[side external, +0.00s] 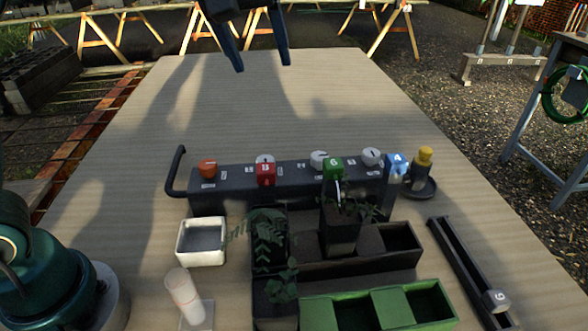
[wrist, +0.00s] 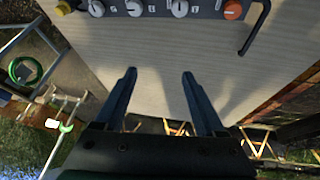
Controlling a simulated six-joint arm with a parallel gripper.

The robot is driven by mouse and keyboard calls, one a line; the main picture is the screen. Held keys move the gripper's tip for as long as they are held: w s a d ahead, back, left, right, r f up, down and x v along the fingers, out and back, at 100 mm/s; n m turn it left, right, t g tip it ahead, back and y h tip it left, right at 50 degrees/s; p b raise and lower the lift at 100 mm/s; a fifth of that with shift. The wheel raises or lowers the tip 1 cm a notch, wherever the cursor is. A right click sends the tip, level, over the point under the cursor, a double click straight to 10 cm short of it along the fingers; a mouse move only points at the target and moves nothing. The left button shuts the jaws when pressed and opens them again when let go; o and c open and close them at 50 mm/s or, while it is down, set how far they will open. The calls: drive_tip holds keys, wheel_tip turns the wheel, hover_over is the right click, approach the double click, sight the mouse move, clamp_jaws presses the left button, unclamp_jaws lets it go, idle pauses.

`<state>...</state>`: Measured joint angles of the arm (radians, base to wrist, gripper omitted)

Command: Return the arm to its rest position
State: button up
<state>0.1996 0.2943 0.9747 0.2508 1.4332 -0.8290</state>
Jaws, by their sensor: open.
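My gripper (side external: 262,67) hangs above the far part of the table at the top of the side view, its two blue fingers spread apart. In the wrist view my gripper (wrist: 159,75) shows both fingers wide open with only bare tabletop between them. It holds nothing and is well apart from the dark rack (side external: 220,185) and the things around it.
The table (side external: 240,110) is clear at its far half. The rack bears several coloured caps and a handle. Nearer stand a white tray (side external: 201,256), a clear tube (side external: 185,295), dark planter boxes with plants, a green bin (side external: 322,314) and a dark rail (side external: 462,265).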

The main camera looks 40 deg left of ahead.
drive_tip(key=s+a+m, duration=0.2)
drive_tip(key=s+a, duration=0.1)
drive_tip(key=s, duration=0.8)
drive_tip(key=s+d+f+m+h, duration=0.1)
drive_tip(key=s+f+m, duration=0.4)
drive_tip(key=s+f, duration=0.3)
wheel_tip(320, 180, down, 3)
drive_tip(key=shift+s+d+f+h, duration=0.15)
drive_tip(key=shift+s+h, duration=0.1)
drive_tip(key=shift+h, duration=0.15)
